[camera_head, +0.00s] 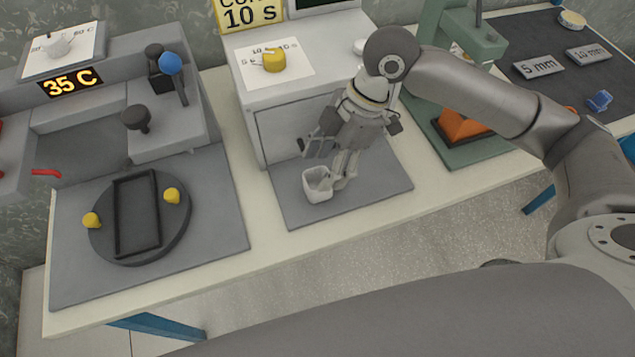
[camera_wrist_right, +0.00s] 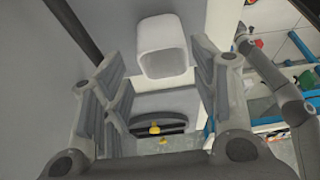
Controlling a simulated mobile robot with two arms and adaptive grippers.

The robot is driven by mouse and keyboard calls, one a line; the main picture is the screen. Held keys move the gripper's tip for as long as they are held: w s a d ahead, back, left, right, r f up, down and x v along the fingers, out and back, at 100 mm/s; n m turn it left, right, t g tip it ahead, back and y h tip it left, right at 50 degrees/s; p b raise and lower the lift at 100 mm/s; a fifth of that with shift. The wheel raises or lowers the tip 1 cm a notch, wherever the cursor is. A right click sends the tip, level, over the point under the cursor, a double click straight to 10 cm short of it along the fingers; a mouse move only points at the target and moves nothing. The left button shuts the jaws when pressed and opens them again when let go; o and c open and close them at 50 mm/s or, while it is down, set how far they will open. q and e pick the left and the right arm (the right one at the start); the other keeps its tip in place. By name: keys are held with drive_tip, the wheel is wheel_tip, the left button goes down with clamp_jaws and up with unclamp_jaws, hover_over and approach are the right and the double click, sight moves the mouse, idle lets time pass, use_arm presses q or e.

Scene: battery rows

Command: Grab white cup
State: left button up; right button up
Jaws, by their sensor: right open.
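The white cup (camera_head: 317,185) is small and squarish, and sits on the grey mat (camera_head: 292,214) in front of the white box with the yellow knob. My right gripper (camera_head: 334,163) reaches down just behind and to the right of the cup, with its fingers close to it. In the right wrist view the cup (camera_wrist_right: 163,50) shows ahead of the fingers, roughly centred between them. The right gripper (camera_wrist_right: 156,75) is open and empty there. Whether a finger touches the cup I cannot tell. My left gripper does not show.
The white box (camera_head: 300,80) stands right behind the cup. A green press (camera_head: 465,40) with an orange block (camera_head: 460,127) is to the right. A round dark plate (camera_head: 172,215) with yellow knobs lies left. The mat's front is clear.

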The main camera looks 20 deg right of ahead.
sight(318, 179)
drive_tip(key=x, duration=0.3)
drive_tip(key=shift+s+a+f, duration=0.25)
drive_tip(key=shift+f, duration=0.05)
drive_tip(key=shift+w+a+f, duration=0.1)
drive_tip(key=shift+f, duration=0.2)
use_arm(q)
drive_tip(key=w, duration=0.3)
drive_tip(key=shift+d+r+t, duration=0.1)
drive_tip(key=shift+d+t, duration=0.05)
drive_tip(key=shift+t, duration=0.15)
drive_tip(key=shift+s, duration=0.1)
use_arm(e)
drive_tip(key=shift+c, duration=0.3)
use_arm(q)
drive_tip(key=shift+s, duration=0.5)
use_arm(e)
drive_tip(key=c, duration=0.6)
drive_tip(key=shift+o, duration=0.2)
drive_tip(key=shift+r, duration=0.15)
